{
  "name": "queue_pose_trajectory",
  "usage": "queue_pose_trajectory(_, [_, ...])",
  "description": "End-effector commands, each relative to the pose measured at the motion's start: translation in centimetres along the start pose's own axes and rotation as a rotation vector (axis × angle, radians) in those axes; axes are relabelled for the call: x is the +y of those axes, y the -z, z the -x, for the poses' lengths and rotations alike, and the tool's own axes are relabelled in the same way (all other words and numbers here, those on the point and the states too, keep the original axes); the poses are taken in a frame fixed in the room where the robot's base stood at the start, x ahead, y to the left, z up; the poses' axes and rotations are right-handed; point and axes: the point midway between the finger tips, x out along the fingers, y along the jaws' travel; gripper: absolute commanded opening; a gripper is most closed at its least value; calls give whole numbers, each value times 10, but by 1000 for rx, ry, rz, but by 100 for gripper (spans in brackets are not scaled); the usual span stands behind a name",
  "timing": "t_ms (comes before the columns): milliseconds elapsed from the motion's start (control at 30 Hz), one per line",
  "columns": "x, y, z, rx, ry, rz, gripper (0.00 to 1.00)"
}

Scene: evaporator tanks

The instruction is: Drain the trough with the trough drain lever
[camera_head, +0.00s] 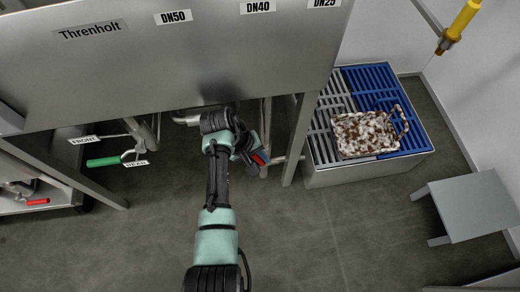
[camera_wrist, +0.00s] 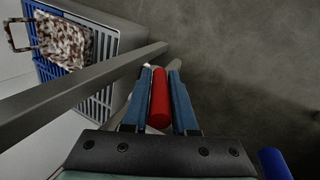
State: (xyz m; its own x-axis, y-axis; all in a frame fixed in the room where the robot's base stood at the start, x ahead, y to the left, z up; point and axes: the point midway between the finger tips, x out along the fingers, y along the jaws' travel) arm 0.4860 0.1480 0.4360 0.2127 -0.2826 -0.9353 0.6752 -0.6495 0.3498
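A red cylindrical handle (camera_wrist: 160,98) lies between the two blue fingers of my gripper (camera_wrist: 160,80) in the wrist view. The fingers flank it closely on both sides; whether they press on it is not clear. In the head view my gripper (camera_head: 255,160) is under the steel tank (camera_head: 180,80), near its front legs, and a small piece of red shows there. No label on this handle is visible. A metal basin (camera_head: 372,173) with grey and blue grates stands to the right of the tank. A speckled brown and white handled item (camera_head: 365,133) sits on the grates.
A green-handled lever (camera_head: 103,161) is under the tank at left, near FRONT and REAR labels. A blue cylinder (camera_wrist: 274,163) is at the wrist view's lower right. A steel leg (camera_wrist: 80,98) crosses beside my gripper. A grey stool (camera_head: 470,208) stands right; floor (camera_head: 350,235) is open.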

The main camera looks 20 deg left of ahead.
Motion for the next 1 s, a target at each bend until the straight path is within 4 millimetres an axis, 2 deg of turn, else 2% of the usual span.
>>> queue_pose_trajectory(33, [0, 0, 0, 0, 0, 0, 37])
queue_pose_trajectory(100, [0, 0, 0, 0, 0, 0, 49])
queue_pose_trajectory(133, [0, 0, 0, 0, 0, 0, 52])
queue_pose_trajectory(467, [1, 0, 5, 0, 0, -1, 52])
queue_pose_trajectory(800, [2, 0, 60, 2, -1, -1, 52])
queue_pose_trajectory(1000, [1, 0, 75, 0, 0, 1, 52])
